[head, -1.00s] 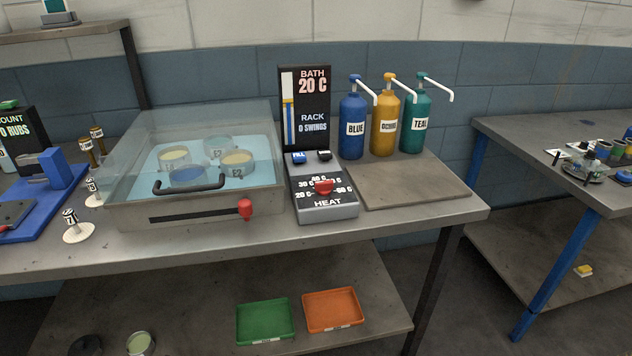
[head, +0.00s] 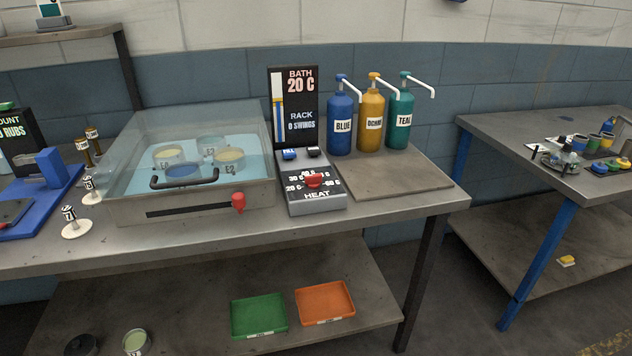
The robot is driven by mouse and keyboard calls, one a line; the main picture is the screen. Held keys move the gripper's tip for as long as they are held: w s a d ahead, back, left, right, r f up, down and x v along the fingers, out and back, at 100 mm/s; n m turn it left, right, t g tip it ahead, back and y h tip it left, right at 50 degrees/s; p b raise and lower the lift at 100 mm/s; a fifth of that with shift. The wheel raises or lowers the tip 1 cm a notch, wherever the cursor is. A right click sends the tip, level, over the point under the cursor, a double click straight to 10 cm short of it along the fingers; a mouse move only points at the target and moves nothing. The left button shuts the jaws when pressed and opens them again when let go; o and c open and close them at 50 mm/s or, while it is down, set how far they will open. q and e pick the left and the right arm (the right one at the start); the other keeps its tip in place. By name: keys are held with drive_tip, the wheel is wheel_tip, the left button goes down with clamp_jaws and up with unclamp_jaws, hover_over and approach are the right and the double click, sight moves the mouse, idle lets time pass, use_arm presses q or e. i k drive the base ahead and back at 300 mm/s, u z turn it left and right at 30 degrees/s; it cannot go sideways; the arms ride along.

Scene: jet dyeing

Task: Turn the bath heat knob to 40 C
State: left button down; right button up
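The red heat knob (head: 314,181) sits on the sloped face of the grey heat control box (head: 316,203), on the bench right of the bath. Its dial has temperature marks around it, with 20, 30 and 60 partly legible; which mark the knob points at I cannot tell. The black display (head: 293,107) behind it reads BATH 20 C and RACK 0 SWINGS. A blue button (head: 289,154) and a black button (head: 314,151) sit at the top of the box. Neither of my grippers is in view.
Blue, ochre and teal pump bottles (head: 371,123) stand behind a bare board (head: 390,175). Green (head: 259,316) and orange trays (head: 325,303) lie on the lower shelf.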

sight(313, 180)
drive_tip(key=u, duration=0.3)
drive_tip(key=i, duration=0.85)
drive_tip(key=z, duration=0.5)
